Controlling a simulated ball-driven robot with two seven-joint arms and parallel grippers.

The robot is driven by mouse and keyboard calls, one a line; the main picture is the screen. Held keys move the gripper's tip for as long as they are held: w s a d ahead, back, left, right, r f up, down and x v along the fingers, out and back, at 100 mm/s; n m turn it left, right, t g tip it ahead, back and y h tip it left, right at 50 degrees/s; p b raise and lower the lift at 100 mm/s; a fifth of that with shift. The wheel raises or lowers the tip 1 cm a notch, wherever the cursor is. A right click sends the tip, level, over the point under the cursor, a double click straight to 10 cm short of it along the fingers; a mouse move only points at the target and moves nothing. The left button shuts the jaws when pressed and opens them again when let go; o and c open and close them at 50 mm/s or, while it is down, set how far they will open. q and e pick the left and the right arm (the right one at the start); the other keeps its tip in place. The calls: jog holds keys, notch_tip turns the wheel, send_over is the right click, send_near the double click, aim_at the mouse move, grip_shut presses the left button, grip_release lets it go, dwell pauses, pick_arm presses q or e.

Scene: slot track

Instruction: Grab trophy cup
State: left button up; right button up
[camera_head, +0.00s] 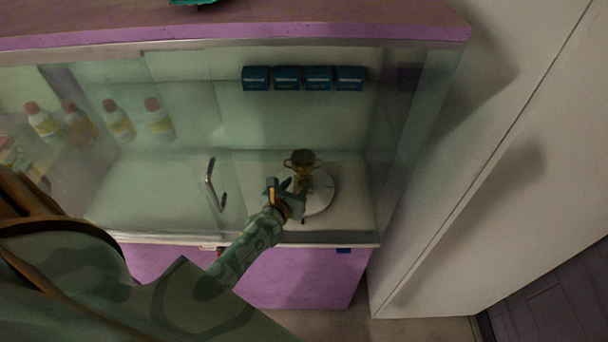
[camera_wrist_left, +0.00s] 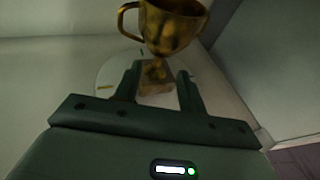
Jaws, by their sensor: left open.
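A gold trophy cup (camera_head: 302,160) with two handles stands upright on a round white disc (camera_head: 322,197) inside a glass display case. My left gripper (camera_head: 291,190) is in the case, just in front of the cup and over the near part of the disc. In the left wrist view the cup (camera_wrist_left: 170,28) rises beyond the fingers. Its stem and base show between the two open fingertips (camera_wrist_left: 160,75). I cannot tell whether either finger touches it. My right gripper is in neither view.
The case has a glass door with a metal handle (camera_head: 211,184) left of my arm. Several blue boxes (camera_head: 302,78) sit in a row above the cup. Several bottles with red caps (camera_head: 118,119) stand at the left. A white wall (camera_head: 500,200) is on the right.

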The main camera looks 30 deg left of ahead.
aim_at(303, 181)
pick_arm(q)
jog(key=shift+w+a+f, duration=0.15)
jog(key=shift+w+f, duration=0.1)
jog(key=shift+w, duration=0.4)
jog(key=b+x, duration=0.2)
jog(key=x, duration=0.3)
jog(key=shift+a+f+b, duration=0.1)
jog(key=shift+f+b, duration=0.1)
jog(key=shift+b, duration=0.1)
jog(key=shift+r, duration=0.15)
grip_shut()
